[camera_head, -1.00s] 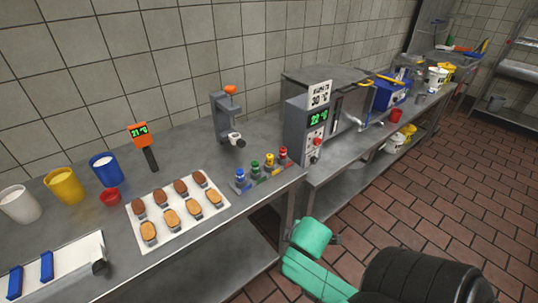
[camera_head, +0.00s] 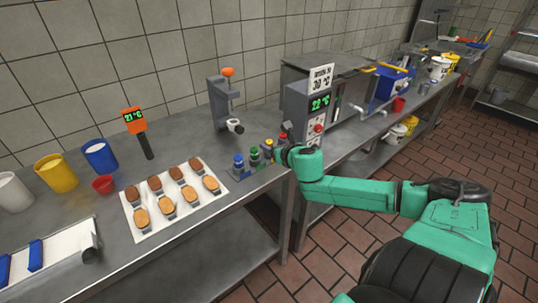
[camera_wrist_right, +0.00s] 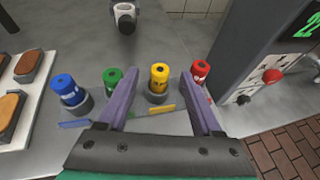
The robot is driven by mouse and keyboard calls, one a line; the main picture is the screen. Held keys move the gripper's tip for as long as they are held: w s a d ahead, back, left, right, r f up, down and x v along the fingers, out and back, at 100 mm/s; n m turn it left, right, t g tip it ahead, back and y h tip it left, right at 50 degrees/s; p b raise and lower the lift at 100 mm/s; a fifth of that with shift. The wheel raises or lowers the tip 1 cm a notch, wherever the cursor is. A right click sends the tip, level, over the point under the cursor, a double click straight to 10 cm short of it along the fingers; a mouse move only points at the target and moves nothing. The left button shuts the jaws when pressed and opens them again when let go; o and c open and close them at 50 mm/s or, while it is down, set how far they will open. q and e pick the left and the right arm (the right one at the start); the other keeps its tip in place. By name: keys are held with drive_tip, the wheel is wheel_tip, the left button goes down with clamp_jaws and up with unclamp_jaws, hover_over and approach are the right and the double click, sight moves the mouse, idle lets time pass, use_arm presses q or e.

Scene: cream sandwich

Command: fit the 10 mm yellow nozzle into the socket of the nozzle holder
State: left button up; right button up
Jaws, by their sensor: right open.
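The yellow nozzle (camera_wrist_right: 159,76) stands upright in a rack between a green nozzle (camera_wrist_right: 112,77) and a red nozzle (camera_wrist_right: 201,70). It also shows, small, in the head view (camera_head: 268,148). My right gripper (camera_wrist_right: 161,82) is open and empty, its two fingers on either side of the yellow nozzle in the wrist view; I cannot tell how far above it they are. In the head view my right gripper (camera_head: 279,154) is at the rack's right end. The nozzle holder (camera_head: 221,104) stands behind, its pale round socket (camera_head: 235,126) facing front. My left gripper is not in view.
A blue nozzle (camera_wrist_right: 66,88) stands at the rack's left end. A grey machine with a display (camera_head: 318,107) is close on the right. A white tray of biscuits (camera_head: 152,231) lies left. The counter between rack and holder is clear.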

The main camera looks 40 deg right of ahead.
sight(270, 142)
drive_tip(key=x, duration=0.6)
drive_tip(key=shift+w+d+f, duration=0.1)
drive_tip(key=shift+w+f, duration=0.1)
drive_tip(key=shift+w, duration=0.25)
drive_tip(key=shift+s, duration=0.1)
clamp_jaws()
